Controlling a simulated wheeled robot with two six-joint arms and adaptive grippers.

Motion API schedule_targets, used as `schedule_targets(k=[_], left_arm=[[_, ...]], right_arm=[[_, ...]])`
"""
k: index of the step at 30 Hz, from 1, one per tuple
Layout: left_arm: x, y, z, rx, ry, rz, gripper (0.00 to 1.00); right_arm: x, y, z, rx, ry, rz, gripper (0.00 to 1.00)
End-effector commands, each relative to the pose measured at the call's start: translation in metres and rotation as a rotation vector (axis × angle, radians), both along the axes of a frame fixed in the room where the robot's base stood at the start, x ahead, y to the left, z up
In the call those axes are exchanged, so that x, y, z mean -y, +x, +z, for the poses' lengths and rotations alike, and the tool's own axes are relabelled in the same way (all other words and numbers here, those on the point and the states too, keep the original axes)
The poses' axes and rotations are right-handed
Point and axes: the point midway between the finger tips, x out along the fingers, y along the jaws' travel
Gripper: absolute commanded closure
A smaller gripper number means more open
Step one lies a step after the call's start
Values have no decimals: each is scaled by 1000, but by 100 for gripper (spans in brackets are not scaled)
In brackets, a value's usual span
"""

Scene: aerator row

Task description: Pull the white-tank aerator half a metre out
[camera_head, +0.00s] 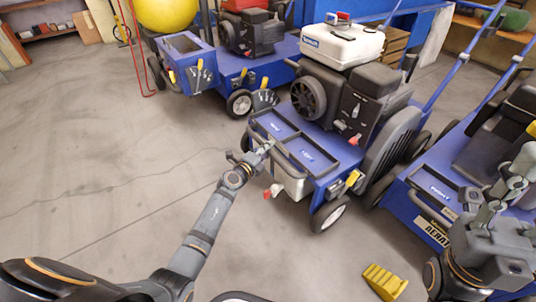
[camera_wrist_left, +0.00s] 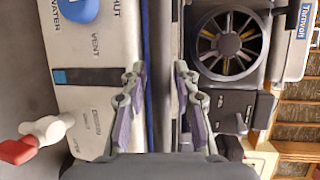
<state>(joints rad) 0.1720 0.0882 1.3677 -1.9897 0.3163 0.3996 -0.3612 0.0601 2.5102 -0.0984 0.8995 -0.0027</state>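The white-tank aerator stands in the middle of the head view, with its white tank (camera_head: 342,44) on top, a black engine (camera_head: 345,98) and a blue front deck (camera_head: 318,152) with a dark rail frame. My left gripper (camera_head: 259,153) is at the front left edge of that deck. In the left wrist view its two fingers (camera_wrist_left: 158,85) are apart, with a narrow blue strip and a dark band behind the gap. I cannot tell whether a rail lies between them. My right arm (camera_head: 497,245) is at the right edge; its fingers are not clear.
Another blue aerator (camera_head: 185,62) stands at the left back and one (camera_head: 437,197) at the right, close to the wheels. A yellow wheel chock (camera_head: 384,281) lies on the floor in front. A red-tipped valve (camera_head: 272,191) sticks out at the front. Floor at left is clear.

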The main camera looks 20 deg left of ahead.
Motion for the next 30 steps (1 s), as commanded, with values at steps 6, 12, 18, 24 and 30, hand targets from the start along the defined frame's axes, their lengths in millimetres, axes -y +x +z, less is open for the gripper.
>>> schedule_targets(k=[6, 12, 18, 24, 30], left_arm=[[2, 5, -1, -1, 0, -1, 70], [1, 4, -1, -1, 0, 0, 82], [1, 4, -1, -1, 0, 0, 100], [1, 4, -1, -1, 0, 0, 100], [-2, 4, -1, -2, 1, 0, 100]], right_arm=[[0, 0, -3, -2, -2, -1, 60], [0, 0, -2, -2, -2, -1, 60], [0, 0, -2, -2, -2, -1, 60], [0, 0, -2, -2, -1, -1, 60], [0, 0, -2, -2, -1, -1, 60]])
